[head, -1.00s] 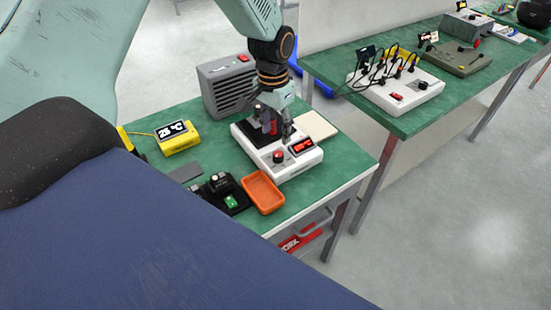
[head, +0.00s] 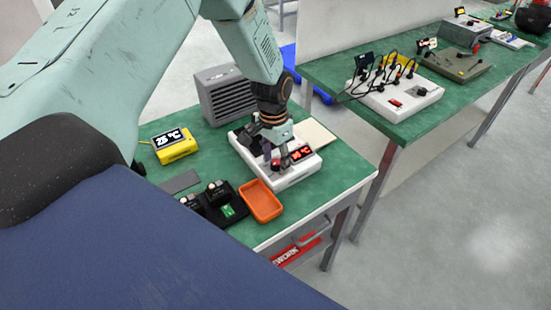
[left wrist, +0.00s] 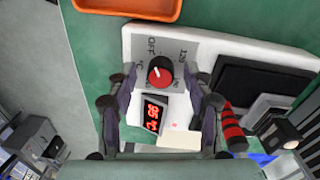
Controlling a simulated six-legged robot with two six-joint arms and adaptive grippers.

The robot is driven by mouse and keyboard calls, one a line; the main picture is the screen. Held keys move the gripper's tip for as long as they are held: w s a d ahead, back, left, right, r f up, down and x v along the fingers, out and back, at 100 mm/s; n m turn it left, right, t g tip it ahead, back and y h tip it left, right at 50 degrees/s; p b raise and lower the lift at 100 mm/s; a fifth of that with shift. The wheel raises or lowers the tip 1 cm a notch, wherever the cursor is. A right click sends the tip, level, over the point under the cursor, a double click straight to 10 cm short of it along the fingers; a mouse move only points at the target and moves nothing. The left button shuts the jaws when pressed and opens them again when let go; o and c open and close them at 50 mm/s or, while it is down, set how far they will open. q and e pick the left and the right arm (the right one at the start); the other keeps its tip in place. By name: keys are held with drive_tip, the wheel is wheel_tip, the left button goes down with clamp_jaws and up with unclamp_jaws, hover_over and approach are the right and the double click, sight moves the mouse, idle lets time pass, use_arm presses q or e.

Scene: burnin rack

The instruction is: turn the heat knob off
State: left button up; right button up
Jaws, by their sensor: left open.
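The heat knob (left wrist: 160,72) is round with a red face, a black rim and a white pointer mark. It sits on the white heater unit (left wrist: 205,38), by a grey label with "OFF" and other markings. A red digital display (left wrist: 153,115) is beside it. In the head view the knob (head: 276,165) shows small, and the unit (head: 289,182) stands on the green table. My left gripper (left wrist: 160,100) is open, its fingers to either side of the display and just short of the knob. In the head view the left gripper (head: 276,158) is over the unit's front part. My right gripper is not in view.
An orange tray (head: 262,216) sits just in front of the unit. A black holder (head: 213,216), a yellow thermometer (head: 174,152) and a grey vented box (head: 225,106) are to the left. A red-and-black cylinder (left wrist: 232,128) is beside the gripper.

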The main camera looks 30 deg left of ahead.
sight(273, 161)
use_arm(q)
drive_tip(key=shift+s+a, duration=0.1)
drive_tip(key=shift+c, duration=0.5)
drive_tip(key=c, duration=0.5)
clamp_jaws()
drive_tip(key=shift+r+n+p, duration=0.1)
drive_tip(key=shift+n+p, duration=0.2)
drive_tip(key=shift+p, duration=0.2)
drive_tip(key=o, duration=0.6)
unclamp_jaws()
wheel_tip(273, 161, up, 12)
drive_tip(key=shift+a, duration=0.25)
